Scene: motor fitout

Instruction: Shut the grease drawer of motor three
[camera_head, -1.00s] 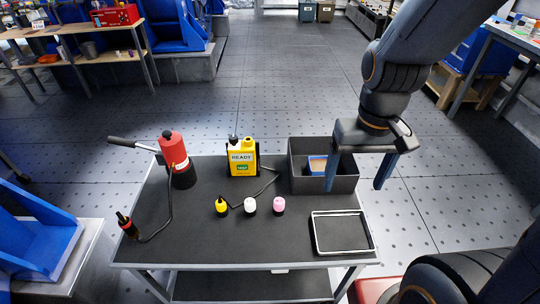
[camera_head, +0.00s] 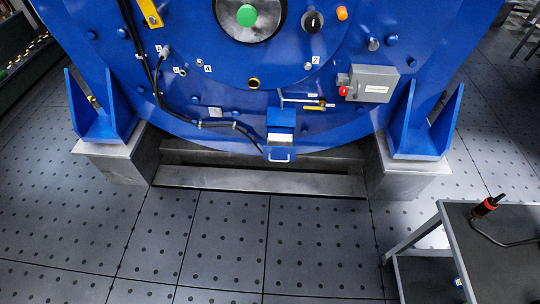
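A large blue motor (camera_head: 205,75) fills the upper part of the head view. Low on its front, just right of centre, is a small blue drawer unit (camera_head: 281,118) with a pale strip across its middle. A looped metal handle (camera_head: 279,157) hangs at its lower front, where the front seems to stand out from the motor. How far the drawer is out is hard to tell from this angle. No number naming the motor is readable. My gripper is not in view.
Metal support blocks (camera_head: 115,160) and (camera_head: 405,175) flank the motor, with a low metal step (camera_head: 260,181) between them. A grey box (camera_head: 372,84) with a red knob sits right of the drawer. A cart (camera_head: 500,235) stands at lower right. The dotted floor (camera_head: 230,240) is clear.

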